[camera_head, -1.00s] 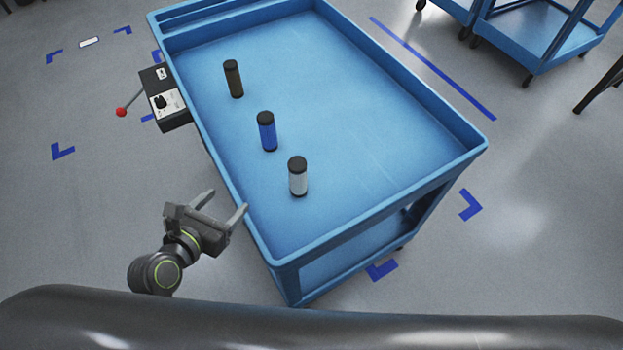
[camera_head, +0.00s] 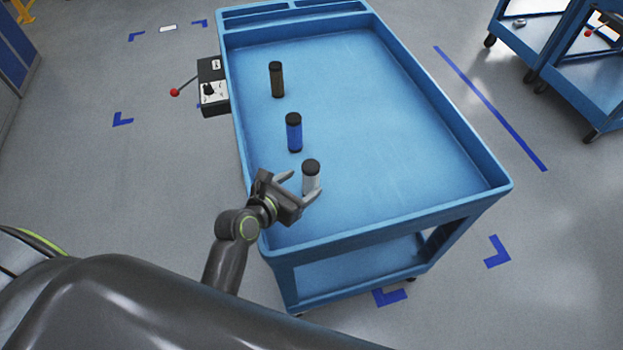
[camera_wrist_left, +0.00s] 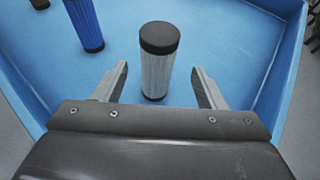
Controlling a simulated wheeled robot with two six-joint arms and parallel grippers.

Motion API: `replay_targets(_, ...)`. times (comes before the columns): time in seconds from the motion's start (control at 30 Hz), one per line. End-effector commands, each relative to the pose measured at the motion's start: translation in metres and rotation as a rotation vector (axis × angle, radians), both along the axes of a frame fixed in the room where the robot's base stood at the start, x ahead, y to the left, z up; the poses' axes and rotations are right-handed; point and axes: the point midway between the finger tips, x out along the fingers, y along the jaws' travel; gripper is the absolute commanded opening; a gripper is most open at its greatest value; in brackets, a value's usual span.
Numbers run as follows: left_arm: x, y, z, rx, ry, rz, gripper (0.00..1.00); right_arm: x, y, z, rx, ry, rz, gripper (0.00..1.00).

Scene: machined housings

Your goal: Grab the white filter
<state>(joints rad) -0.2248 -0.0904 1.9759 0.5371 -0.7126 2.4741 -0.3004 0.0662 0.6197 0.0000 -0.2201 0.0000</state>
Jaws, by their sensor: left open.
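The white filter (camera_head: 311,178), a pale cylinder with a black cap, stands upright on the blue cart's tray, nearest of the three filters. My left gripper (camera_head: 304,184) is open beside it, its fingers reaching toward it from the lower left. In the left wrist view the white filter (camera_wrist_left: 156,72) stands just ahead, lined up with the gap between the two open fingers (camera_wrist_left: 160,88). Its lower part sits at about the fingertips, and I cannot tell whether they touch it. My right gripper does not show.
A blue filter (camera_head: 294,133) and a dark filter (camera_head: 277,80) stand farther back in the tray. The cart's raised rim (camera_head: 400,228) surrounds them. A control box with a red-knobbed lever (camera_head: 213,88) hangs on the left side. The tray's right half is clear.

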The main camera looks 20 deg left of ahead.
Motion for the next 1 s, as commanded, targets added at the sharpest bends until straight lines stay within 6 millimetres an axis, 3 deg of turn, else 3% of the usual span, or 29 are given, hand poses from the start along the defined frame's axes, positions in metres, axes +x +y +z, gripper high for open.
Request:
replay_targets(0.23,0.018,-0.006,-0.007,0.000,-0.001,0.000,0.65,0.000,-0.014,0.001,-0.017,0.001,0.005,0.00)
replay_targets(0.63,0.061,-0.018,-0.018,-0.001,0.001,0.000,0.65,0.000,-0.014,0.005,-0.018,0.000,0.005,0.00)
replay_targets(1.0,0.067,-0.020,-0.021,-0.001,0.000,0.001,0.63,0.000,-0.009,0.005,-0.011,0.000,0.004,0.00)
